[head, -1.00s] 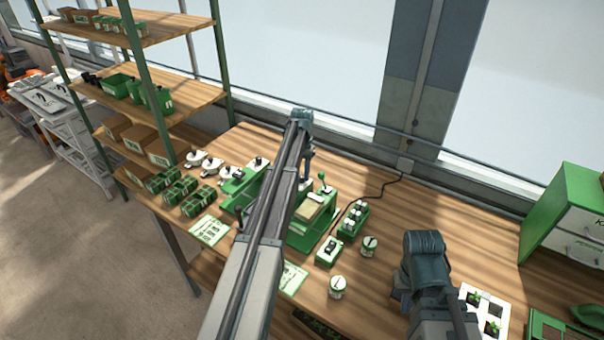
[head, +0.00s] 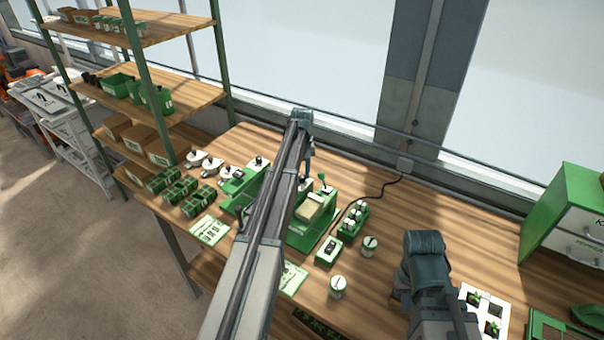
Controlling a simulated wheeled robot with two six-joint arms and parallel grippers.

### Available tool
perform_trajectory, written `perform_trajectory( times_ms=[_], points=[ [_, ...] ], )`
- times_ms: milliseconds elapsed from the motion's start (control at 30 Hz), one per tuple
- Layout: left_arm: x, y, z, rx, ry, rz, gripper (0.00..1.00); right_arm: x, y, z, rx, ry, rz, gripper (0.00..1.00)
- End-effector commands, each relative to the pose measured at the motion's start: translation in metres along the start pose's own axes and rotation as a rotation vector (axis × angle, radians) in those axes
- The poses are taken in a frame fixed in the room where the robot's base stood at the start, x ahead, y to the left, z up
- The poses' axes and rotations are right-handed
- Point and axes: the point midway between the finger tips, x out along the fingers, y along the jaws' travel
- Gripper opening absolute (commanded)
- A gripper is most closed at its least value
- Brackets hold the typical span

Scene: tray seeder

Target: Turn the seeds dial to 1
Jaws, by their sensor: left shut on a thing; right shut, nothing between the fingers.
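My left gripper (head: 303,178) points down at the back of the seeder, mostly behind my own arm. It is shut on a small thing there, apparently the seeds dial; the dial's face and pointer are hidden. My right gripper (head: 402,292) is shut and empty, low over the bench at right, its fingertips barely visible.
A small green box with a switch (head: 328,252), a green rack of white-capped bottles (head: 353,222) and two round pots (head: 338,286) stand right of the seeder. Green packs and cards lie at left. A green drawer cabinet (head: 545,215) stands at far right.

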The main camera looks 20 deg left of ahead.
Motion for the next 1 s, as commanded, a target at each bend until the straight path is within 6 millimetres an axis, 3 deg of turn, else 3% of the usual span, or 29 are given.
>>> perform_trajectory(
  times_ms=[567, 600, 733, 1000],
  points=[
    [0.0001, -0.0001, 0.0005, -0.031, -0.001, 0.0, 0.0, 0.0001, 0.0, 0.0, 0.0, 0.0, 0.0, 0.0],
    [0.0001, -0.0001, 0.0005, -0.031, -0.001, 0.0, 0.37, 0.0001, 0.0, 0.0, 0.0, 0.0, 0.0, 0.0],
    [0.0001, -0.0001, 0.0005, -0.03, -0.001, 0.0, 0.6, 0.0001, 0.0, 0.0, 0.0, 0.0, 0.0, 0.0],
    [0.0, 0.0, 0.0002, -0.029, 0.0, 0.0, 0.63, 0.0, 0.0, 0.0, 0.0, 0.0, 0.0, 0.0]
  ],
)
